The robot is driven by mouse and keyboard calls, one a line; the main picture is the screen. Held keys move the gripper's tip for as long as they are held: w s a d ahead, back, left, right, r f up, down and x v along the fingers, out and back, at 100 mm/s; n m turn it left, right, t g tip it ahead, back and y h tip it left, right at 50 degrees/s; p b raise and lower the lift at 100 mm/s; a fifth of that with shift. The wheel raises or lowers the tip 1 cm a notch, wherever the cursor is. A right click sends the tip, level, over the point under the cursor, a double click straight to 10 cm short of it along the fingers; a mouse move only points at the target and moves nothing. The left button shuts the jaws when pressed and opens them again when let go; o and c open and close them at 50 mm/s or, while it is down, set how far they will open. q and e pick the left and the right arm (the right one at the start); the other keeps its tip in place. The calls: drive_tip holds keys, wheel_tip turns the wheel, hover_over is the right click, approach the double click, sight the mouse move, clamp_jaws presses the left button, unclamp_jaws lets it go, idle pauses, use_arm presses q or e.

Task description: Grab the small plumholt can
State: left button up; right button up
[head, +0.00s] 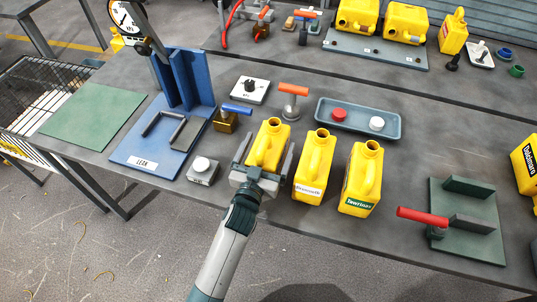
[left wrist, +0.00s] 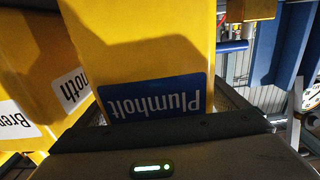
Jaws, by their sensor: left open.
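The small yellow plumholt can (head: 270,140) stands upright on the grey table, leftmost of three small yellow cans. In the left wrist view the can (left wrist: 140,45) is close up, with a blue "Plumholt" label (left wrist: 155,98) that appears upside down. My left gripper (head: 266,157) is open, with one finger on each side of this can; I cannot tell whether the fingers touch it. The gripper hides the can's lower part in the head view. My right gripper is not in view.
Close on the right stand a can with a white label (head: 315,165) and one with a green label (head: 361,178). A white-topped block (head: 203,170) is on the left. Behind are an orange-handled valve (head: 292,100) and a tray (head: 352,128) with red and white caps.

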use_arm(q)
drive_tip(key=c, duration=1.2)
drive_tip(key=shift+r, duration=0.15)
wheel_tip(320, 180, up, 10)
drive_tip(key=shift+f+b, duration=0.1)
drive_tip(key=shift+b, duration=0.45)
